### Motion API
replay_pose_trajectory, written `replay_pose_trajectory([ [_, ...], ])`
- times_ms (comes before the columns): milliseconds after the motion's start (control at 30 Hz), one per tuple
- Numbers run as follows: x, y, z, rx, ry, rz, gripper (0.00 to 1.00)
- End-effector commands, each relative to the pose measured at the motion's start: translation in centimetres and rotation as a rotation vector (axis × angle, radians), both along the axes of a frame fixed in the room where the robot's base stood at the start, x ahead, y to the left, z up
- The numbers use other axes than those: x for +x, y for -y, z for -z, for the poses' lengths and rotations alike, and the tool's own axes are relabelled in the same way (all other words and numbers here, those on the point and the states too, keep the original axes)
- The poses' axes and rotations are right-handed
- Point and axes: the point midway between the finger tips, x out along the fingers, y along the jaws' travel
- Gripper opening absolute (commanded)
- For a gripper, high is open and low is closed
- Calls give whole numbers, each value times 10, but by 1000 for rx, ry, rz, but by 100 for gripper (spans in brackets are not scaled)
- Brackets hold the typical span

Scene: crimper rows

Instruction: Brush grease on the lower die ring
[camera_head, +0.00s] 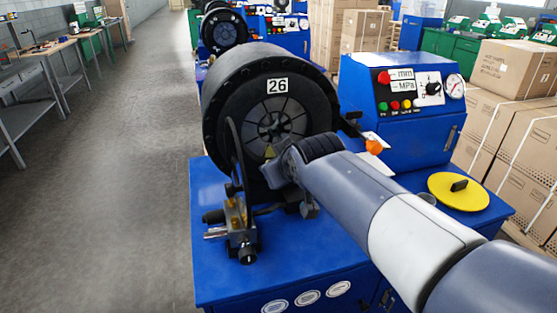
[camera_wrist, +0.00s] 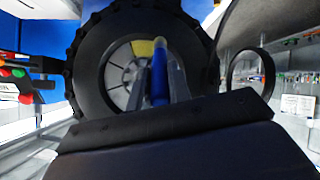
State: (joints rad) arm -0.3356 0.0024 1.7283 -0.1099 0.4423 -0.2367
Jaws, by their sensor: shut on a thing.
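The crimper head (camera_head: 225,100), marked 26, is a large black drum with a ring of grey die segments (camera_head: 275,112) around a dark central opening. My gripper (camera_head: 276,163) is in front of the ring's lower part, at the end of my grey and white arm. In the wrist view my gripper (camera_wrist: 162,85) is shut on a brush with a blue handle (camera_wrist: 160,82). I cannot tell whether the tip touches the dies.
A control box (camera_head: 400,105) and a yellow disc (camera_head: 459,191) with a black handle are to the right. Cartons (camera_head: 510,75) stand beyond; the left floor is clear.

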Motion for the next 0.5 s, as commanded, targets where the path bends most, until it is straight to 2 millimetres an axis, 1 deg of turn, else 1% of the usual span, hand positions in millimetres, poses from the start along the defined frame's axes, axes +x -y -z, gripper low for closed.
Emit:
replay_pose_trajectory([
  [100,-5,1,0,0,0,0,0],
  [400,-6,2,0,0,0,0,0],
  [500,-9,2,0,0,0,0,0],
])
